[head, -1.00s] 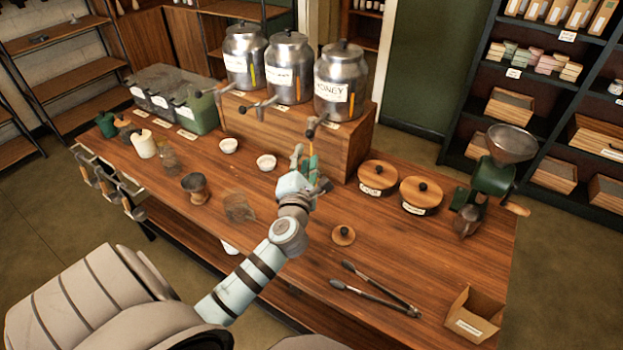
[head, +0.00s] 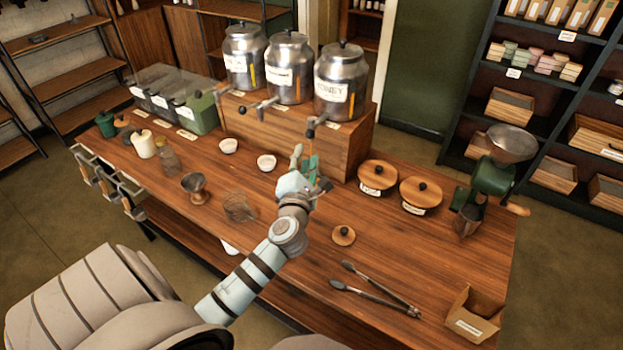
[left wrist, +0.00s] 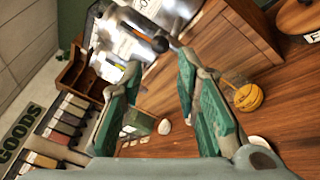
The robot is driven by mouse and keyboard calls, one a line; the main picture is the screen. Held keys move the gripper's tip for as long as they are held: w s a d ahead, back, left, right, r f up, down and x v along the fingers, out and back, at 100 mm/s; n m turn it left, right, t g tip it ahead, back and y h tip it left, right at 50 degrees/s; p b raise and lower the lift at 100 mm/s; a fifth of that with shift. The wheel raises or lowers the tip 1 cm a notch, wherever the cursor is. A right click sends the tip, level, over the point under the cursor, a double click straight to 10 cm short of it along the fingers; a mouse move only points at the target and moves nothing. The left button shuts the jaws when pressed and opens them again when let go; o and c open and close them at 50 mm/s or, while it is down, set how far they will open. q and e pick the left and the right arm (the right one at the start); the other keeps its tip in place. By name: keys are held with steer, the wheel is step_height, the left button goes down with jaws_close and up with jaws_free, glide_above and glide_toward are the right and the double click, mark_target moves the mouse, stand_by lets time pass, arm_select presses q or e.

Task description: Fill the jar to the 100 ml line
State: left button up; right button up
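My left gripper (head: 304,163) is raised over the table in front of the steel honey dispenser (head: 341,80), near its spout. In the left wrist view its two green-padded fingers (left wrist: 160,100) stand apart with nothing gripped between them. A black tap knob (left wrist: 160,45) shows beyond the fingertips. A rounded amber thing (left wrist: 247,97) with thin lines sits beside the right finger; I cannot tell whether it is the jar. A clear glass vessel (head: 168,158) stands among the items at the table's left. No 100 ml line is readable. My right gripper is out of view.
Two more steel dispensers (head: 289,72) (head: 243,58) stand on the wooden stand. White bowls (head: 267,162), a brown cup (head: 195,188), a clear or wire item (head: 240,207), wooden lids (head: 421,193), tongs (head: 375,288) and a grinder (head: 492,180) are around.

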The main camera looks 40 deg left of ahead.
mark_target(310, 127)
arm_select(q)
steer(key=shift+s+a+f, duration=0.15)
steer(key=shift+s+f, duration=0.05)
steer(key=shift+s, duration=0.1)
steer(key=c, duration=0.3)
steer(key=s+a+m, duration=0.1)
steer(key=s+a+m+p, duration=0.1)
steer(key=a, duration=0.1)
steer(key=shift+s+a+f+m, duration=0.15)
steer(key=shift+a+f+m, duration=0.05)
steer(key=shift+f+m, duration=0.2)
steer(key=c, duration=0.4)
steer(key=a+m+h, duration=0.1)
steer(key=s+a+m+t+p, duration=0.1)
steer(key=a+m, duration=0.1)
steer(key=s+a+m+t+h, duration=0.1)
steer(key=a, duration=0.1)
steer(key=shift+s+a+r+m+h+p, duration=0.1)
steer(key=shift+s+a+m+h+p, duration=0.1)
steer(key=shift+m+h+p, duration=0.15)
steer(key=w+b, duration=0.1)
steer(key=w, duration=1.1)
steer(key=shift+d+r, duration=0.3)
steer(key=shift+r, duration=0.1)
steer(key=shift+a+f+n, duration=0.1)
steer(key=shift+n, duration=0.35)
